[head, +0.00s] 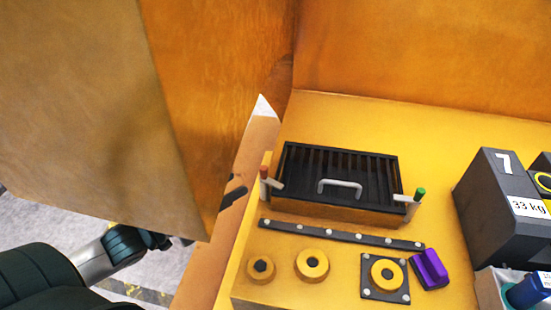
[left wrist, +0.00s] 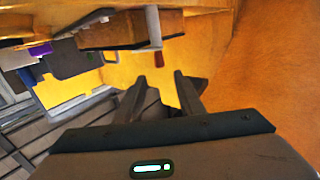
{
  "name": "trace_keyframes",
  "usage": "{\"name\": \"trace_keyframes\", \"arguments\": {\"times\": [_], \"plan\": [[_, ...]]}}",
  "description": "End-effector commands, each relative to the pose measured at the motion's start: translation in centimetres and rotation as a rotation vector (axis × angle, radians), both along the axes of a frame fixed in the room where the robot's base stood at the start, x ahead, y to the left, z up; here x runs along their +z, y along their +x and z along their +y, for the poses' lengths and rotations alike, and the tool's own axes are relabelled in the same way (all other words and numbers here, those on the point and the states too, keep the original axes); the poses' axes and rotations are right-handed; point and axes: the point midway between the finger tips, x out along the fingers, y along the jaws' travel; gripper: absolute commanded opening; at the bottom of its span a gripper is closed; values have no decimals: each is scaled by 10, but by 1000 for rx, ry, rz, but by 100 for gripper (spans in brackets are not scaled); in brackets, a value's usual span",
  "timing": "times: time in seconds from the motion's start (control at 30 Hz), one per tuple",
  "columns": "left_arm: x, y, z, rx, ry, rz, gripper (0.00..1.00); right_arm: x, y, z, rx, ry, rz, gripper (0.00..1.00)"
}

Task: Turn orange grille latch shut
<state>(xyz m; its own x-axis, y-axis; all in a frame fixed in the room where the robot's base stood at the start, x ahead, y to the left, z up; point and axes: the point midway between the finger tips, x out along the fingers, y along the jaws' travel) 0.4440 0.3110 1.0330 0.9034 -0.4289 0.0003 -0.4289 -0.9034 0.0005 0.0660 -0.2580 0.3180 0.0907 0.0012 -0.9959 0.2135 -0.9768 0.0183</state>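A black grille (head: 338,178) with a pale handle (head: 340,187) lies on the yellow-orange surface. A latch with an orange-red knob (head: 264,173) is at its left end, its light arm pointing toward the grille. A latch with a green knob (head: 419,194) is at its right end. In the left wrist view a red knob (left wrist: 158,60) hangs beyond the fingertips of my left gripper (left wrist: 159,77). Its fingers are apart with nothing between them, and it is not touching the knob. In the head view an orange panel mostly hides this gripper. My right gripper is out of view.
A large orange panel (head: 215,85) stands between my left arm and the grille. In front of the grille are a dark bolted strip (head: 340,233), round yellow rings (head: 311,265) and a purple block (head: 429,269). Dark weights (head: 495,205) stand at the right.

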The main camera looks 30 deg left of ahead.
Motion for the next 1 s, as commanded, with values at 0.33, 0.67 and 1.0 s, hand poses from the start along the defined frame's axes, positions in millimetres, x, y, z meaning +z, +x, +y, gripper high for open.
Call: {"name": "trace_keyframes", "arguments": {"times": [0.33,0.67,1.0], "plan": [[3,34,-16,1,-1,-3,35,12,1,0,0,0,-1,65],[3,68,-32,1,-2,-1,35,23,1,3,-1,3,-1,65],[3,106,-50,1,0,-2,35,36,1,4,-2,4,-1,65]]}}
